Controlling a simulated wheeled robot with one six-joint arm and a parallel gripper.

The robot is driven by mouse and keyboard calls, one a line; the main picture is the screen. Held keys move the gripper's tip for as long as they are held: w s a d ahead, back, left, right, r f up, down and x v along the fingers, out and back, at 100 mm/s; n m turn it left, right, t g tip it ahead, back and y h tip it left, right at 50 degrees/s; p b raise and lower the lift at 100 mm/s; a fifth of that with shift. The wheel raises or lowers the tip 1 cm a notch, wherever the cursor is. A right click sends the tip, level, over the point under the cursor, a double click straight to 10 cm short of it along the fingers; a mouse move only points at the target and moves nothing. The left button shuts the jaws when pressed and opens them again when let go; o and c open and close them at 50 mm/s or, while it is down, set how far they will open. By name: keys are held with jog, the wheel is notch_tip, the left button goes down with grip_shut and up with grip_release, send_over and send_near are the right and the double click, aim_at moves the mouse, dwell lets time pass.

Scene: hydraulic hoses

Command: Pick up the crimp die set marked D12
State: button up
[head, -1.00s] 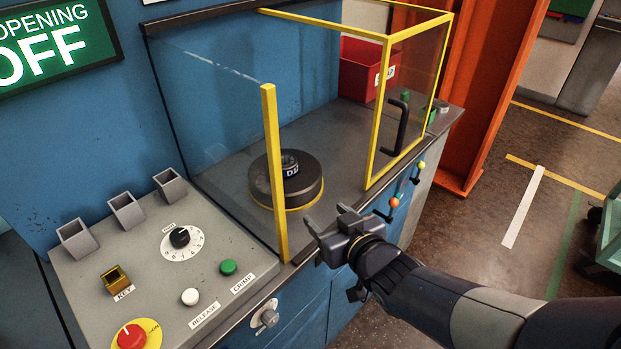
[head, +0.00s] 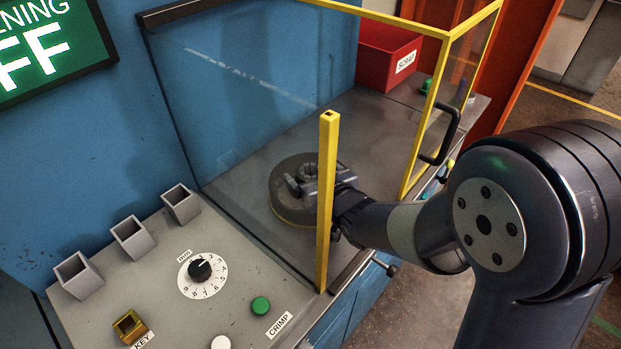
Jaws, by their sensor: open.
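The round dark pedestal (head: 283,211) with a yellow band at its base stands on the grey bench inside the clear guard. My gripper (head: 302,180) is open and directly over the top of the pedestal, at the small dark die set that sits there. The gripper covers most of the die set, and its marking cannot be read now. I cannot tell whether the fingers are around the die set or just above it. My arm reaches in through the open front of the guard, and the yellow post (head: 328,200) hides part of my wrist.
A red scrap bin (head: 385,60) is at the back right. The control panel (head: 225,250) with a dial and buttons is at front left.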

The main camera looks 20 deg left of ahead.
jog(key=shift+w+a+f, duration=0.15)
jog(key=shift+w+a, duration=0.05)
jog(key=shift+a, duration=0.05)
jog(key=c, duration=1.5)
